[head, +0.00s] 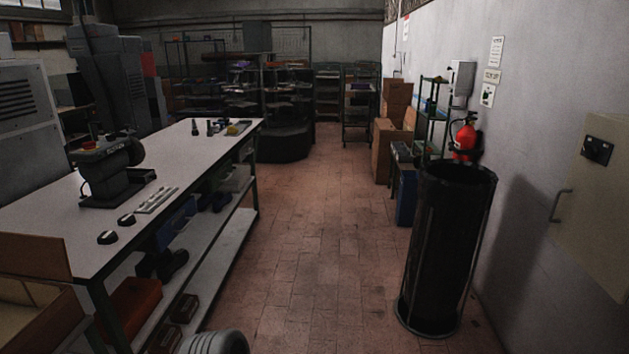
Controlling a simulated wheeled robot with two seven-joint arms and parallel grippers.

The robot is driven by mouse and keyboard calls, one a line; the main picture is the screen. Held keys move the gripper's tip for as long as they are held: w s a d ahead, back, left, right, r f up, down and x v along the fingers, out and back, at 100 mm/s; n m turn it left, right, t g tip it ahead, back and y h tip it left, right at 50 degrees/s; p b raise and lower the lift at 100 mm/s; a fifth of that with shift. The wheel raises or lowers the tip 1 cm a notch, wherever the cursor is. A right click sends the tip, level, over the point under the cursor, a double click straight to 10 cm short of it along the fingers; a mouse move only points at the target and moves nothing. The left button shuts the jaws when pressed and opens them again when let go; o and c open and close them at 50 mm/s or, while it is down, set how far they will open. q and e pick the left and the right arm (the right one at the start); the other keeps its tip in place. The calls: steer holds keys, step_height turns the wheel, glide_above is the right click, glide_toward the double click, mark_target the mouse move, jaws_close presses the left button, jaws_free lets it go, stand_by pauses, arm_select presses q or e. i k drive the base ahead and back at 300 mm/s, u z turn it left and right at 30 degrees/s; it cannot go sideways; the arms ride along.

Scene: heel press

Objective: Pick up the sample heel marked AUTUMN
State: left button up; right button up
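I cannot read the word AUTUMN on anything, so I cannot tell which piece is the marked heel. Two small dark pieces, one nearer (107,237) and one farther (126,220), lie near the right edge of the long white-topped workbench (45,215). They may be heels, but they are too small to tell. Beside them is a flat pale strip or tray (157,200) with small parts. Two small dark upright items (209,127) stand at the bench's far end. Neither of my grippers is in view.
A dark press-like machine (108,175) stands on the bench. A tall black bin (446,250) stands on the right, near a grey wall cabinet (598,190). The tiled aisle (310,240) between bench and bin is clear. Shelves and cardboard boxes (396,100) stand farther back.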

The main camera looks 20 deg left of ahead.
mark_target(127, 219)
steer(key=u, duration=0.6)
steer(key=i, duration=1.65)
steer(key=u, duration=1.1)
